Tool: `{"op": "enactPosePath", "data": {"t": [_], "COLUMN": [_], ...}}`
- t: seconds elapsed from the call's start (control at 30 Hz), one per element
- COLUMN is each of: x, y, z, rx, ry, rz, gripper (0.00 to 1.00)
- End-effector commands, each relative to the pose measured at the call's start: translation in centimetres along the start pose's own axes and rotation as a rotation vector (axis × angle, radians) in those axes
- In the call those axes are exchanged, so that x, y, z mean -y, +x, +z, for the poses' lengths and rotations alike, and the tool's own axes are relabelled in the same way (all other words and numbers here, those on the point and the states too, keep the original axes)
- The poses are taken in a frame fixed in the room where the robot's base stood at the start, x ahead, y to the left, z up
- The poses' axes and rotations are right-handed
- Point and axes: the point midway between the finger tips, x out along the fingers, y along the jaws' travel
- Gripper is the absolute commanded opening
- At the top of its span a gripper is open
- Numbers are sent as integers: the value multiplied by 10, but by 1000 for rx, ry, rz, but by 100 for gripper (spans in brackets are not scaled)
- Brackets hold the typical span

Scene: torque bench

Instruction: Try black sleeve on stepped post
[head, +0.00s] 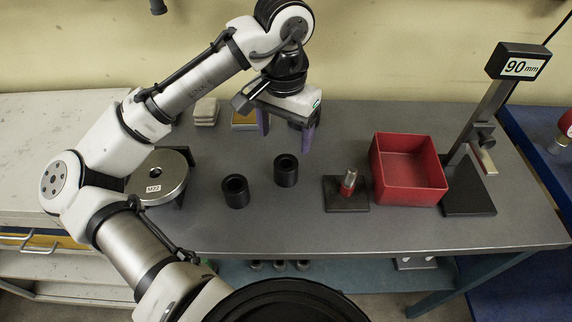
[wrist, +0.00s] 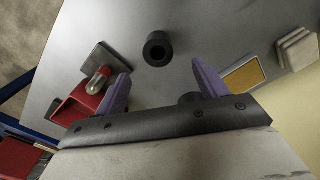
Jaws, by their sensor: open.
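Two black sleeves stand upright on the grey bench in the head view, one nearer the front left (head: 235,190) and one farther back and right (head: 286,170). The stepped post (head: 347,184), silver above and red below, stands on a dark base plate (head: 346,204) right of them. It also shows in the wrist view (wrist: 99,83). My gripper (head: 286,130) is open and empty, its purple fingers hanging above the bench behind the sleeves.
A red bin (head: 408,170) stands right of the post, with a gauge stand marked 90 mm (head: 518,66) beyond it. A round metal disc (head: 158,178) on a stand is at left. Pale blocks (head: 205,111) and a yellow pad (head: 244,120) lie at the back. The bench front is clear.

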Motion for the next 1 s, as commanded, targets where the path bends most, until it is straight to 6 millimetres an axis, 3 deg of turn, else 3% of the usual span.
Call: {"op": "enactPosePath", "data": {"t": [0.13, 0.47, 0.7, 1.0], "x": [0, -2, -4, -4], "y": [26, 52, 86, 93], "z": [0, 1, 1, 0], "rx": [1, 0, -1, -4], "ry": [0, 2, 1, 2], "rz": [1, 0, 1, 1], "gripper": [72, 72, 72, 72]}}
